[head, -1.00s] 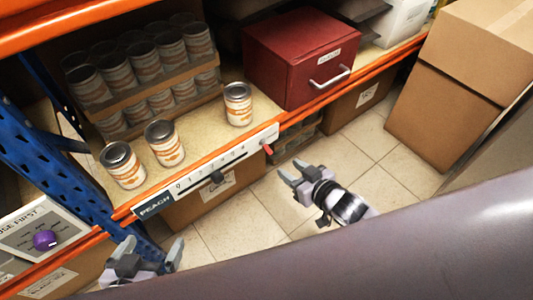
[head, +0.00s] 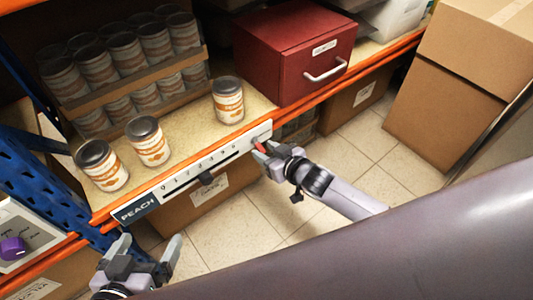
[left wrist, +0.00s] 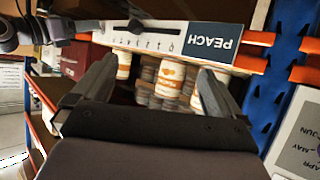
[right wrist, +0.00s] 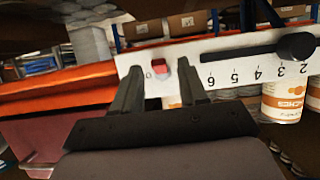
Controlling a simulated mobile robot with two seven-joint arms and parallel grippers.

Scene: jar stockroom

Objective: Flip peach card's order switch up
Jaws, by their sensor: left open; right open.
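The peach card (head: 180,182) is a white strip on the shelf's orange front edge, with a dark PEACH label (head: 137,209), a number scale and a black slider knob (head: 207,179). Its red order switch (head: 260,147) is at the right end; the right wrist view also shows the switch (right wrist: 159,67). Whether it is up or down I cannot tell. My right gripper (head: 269,154) is open, its fingertips (right wrist: 160,86) on either side of the switch; contact is unclear. My left gripper (head: 148,247) is open and empty, below the card's left end.
Several peach-labelled cans (head: 149,142) stand on the shelf behind the card, with more in a tray. A red drawer box (head: 290,60) sits right of them. Cardboard boxes (head: 445,112) stand at the right. A blue rack upright (head: 45,180) is at the left.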

